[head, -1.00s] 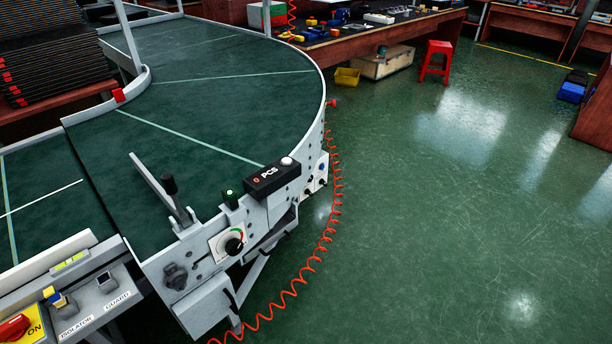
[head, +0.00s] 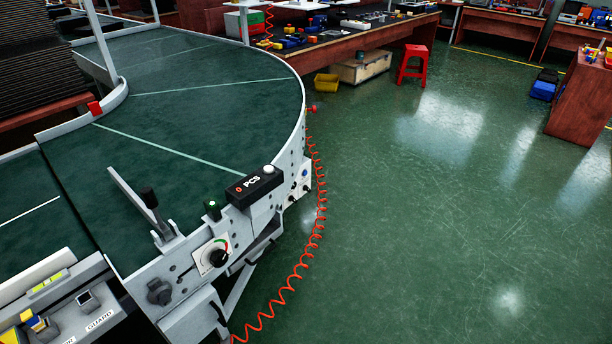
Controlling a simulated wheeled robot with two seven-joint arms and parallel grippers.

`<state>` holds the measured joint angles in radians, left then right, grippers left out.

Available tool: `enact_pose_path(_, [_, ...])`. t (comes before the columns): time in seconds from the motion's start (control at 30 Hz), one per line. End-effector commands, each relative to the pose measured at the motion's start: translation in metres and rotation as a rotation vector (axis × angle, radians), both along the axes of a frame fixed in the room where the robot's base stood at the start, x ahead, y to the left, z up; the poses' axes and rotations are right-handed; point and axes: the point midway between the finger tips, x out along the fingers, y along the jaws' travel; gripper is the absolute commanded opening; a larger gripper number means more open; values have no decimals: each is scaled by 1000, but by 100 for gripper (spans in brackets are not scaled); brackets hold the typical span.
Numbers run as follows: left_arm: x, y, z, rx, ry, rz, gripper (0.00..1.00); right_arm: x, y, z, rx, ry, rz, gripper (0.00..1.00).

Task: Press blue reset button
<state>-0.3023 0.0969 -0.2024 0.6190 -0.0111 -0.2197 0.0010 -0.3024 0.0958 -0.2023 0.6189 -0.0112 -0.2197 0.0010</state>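A small blue button (head: 305,173) shows on a white control box (head: 299,187) on the outer right side of the curved conveyor (head: 190,120). The box is seen at a steep angle, so the button looks tiny and any label on it cannot be read. A dark knob or button sits lower on the same box. Neither of my grippers is in view, and nothing of mine touches the box.
A black PCS counter (head: 254,186) with a white button, a small green-topped button box (head: 212,210) and a dial (head: 213,257) line the conveyor's near edge. A coiled red hose (head: 300,270) hangs beside it. The green floor (head: 440,220) on the right is clear.

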Motion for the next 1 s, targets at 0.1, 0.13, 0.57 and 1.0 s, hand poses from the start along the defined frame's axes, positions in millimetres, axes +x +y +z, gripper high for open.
enact_pose_path(0.1, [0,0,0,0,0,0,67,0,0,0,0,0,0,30])
enact_pose_path(0.13, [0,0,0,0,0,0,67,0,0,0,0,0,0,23])
enact_pose_path(0.57, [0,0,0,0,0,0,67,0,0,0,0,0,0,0])
enact_pose_path(1.0, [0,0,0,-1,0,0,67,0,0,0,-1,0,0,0])
